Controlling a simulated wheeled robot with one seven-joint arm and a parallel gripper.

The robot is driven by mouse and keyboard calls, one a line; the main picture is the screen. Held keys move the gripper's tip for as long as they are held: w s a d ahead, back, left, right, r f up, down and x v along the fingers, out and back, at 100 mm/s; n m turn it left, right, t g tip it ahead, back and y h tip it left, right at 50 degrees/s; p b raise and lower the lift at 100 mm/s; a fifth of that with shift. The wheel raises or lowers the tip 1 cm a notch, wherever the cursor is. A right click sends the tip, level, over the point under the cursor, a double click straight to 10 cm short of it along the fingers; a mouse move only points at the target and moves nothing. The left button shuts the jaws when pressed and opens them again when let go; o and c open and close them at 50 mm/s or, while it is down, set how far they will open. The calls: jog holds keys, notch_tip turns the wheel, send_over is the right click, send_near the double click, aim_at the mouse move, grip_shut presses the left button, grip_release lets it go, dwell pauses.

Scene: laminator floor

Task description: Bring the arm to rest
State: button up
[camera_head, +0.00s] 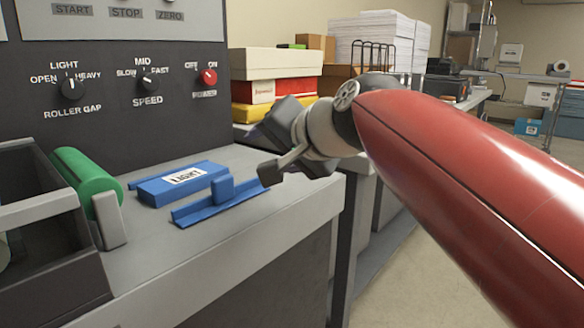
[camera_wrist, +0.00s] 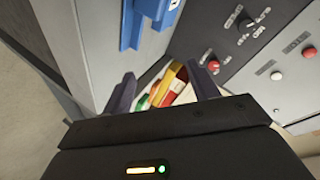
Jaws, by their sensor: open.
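My red arm (camera_head: 450,160) reaches in from the right in the head view, raised and bent at the grey wrist. My gripper (camera_head: 272,148) is at its end, beside the right edge of the grey machine top. It is partly hidden by the wrist. In the wrist view my gripper (camera_wrist: 163,90) has its two dark fingers apart with nothing held between them. A blue block labelled LIGHT (camera_head: 170,190) lies on the machine top to its left. A blue rail with a raised knob (camera_head: 215,205) lies nearer; I cannot tell its exact gap from the gripper.
A dark control panel (camera_head: 130,110) with knobs stands behind the machine top. A green roller (camera_head: 88,180) is at the left. Stacked boxes (camera_head: 275,90) and a paper stack (camera_head: 375,40) stand behind the gripper. Open floor (camera_head: 420,270) shows below the arm.

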jog(key=s+d+f+n+g+h, duration=0.1)
jog(key=s+d+f+h, duration=0.1)
jog(key=s+d+f, duration=0.4)
jog(key=s+d+f+n+g+h+b, duration=0.1)
jog(key=s+d+f, duration=0.5)
jog(key=f, duration=0.9)
jog(key=s+d+f+n+g+h+b, duration=0.1)
jog(key=s+d+f+g+h, duration=0.2)
jog(key=s+d+f, duration=0.3)
notch_tip(320, 180, down, 4)
jog(key=shift+s+d+f+n+h, duration=0.15)
jog(key=shift+s+n+h, duration=0.2)
jog(key=shift+h, duration=0.45)
